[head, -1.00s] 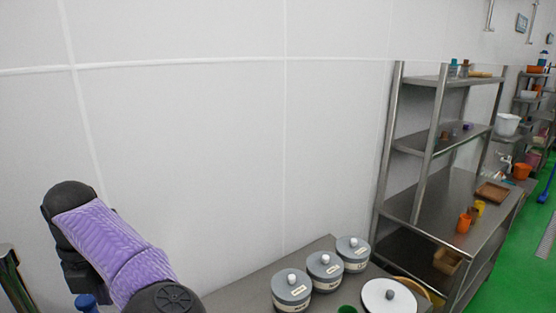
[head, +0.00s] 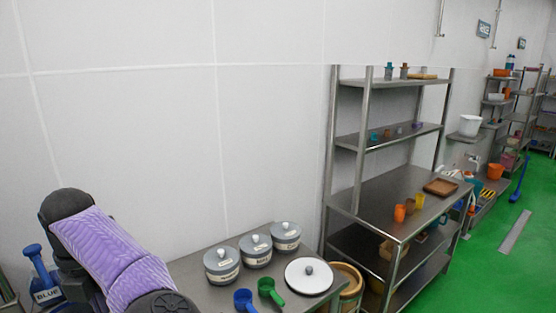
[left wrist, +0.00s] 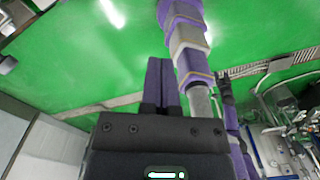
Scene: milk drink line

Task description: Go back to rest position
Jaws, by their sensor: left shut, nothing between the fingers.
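My left gripper (left wrist: 161,62) shows in the left wrist view with its two purple fingers together and nothing between them. Green floor lies behind it, and part of my own purple and grey body shows beside it. In the head view my left arm, with its purple cover, rises bent at the lower left; its fingers are not clearly seen there. My right gripper is in neither view.
A metal table (head: 190,268) ahead carries several grey lidded pots (head: 222,265), a blue scoop (head: 245,300), a green scoop (head: 270,290) and a white lid (head: 309,277). A steel shelf (head: 385,190) stands right. Green floor (head: 480,270) is open at right.

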